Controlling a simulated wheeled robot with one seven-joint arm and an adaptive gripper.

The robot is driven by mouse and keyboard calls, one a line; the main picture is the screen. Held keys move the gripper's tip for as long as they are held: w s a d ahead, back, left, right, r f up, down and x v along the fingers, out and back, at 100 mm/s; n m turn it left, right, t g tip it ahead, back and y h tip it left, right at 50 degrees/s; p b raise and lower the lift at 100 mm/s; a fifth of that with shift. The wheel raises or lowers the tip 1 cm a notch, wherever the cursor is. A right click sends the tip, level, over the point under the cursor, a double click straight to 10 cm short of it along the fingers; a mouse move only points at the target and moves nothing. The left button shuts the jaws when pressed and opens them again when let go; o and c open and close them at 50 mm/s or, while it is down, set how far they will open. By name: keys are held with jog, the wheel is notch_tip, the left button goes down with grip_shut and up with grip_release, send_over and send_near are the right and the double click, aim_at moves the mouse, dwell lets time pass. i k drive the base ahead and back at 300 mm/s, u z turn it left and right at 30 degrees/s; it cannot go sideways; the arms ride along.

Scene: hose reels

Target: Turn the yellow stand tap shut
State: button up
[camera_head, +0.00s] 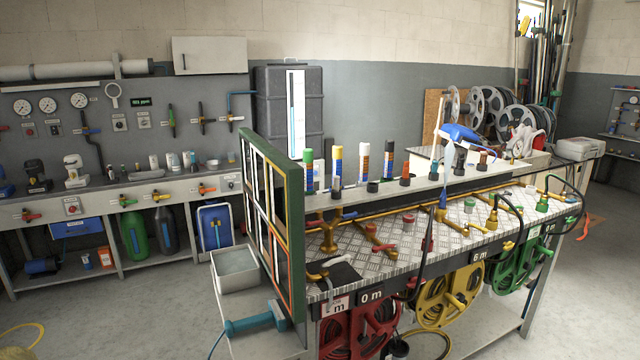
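A chequer-plate bench (345,262) stands right of centre, with a brass pipe running along it. A small yellow stand tap (492,217) rises from the plate on the right half of the bench, above the yellow reel (450,296). A dark hose loops close to it. The tap is too small here to tell how its handle is turned. A red stand (428,242) is to its left and a green one (543,202) to its right. My gripper is not in view.
A green-edged panel (293,240) stands upright at the bench's left end. A red reel (345,330) and green reel (522,262) hang at the front. A grey bin (236,270) is left of the panel. Open floor (130,315) lies at left.

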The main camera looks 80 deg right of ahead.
aim_at(484, 231)
jog(key=u, duration=0.05)
jog(key=k, duration=0.85)
jog(key=z, duration=3.05)
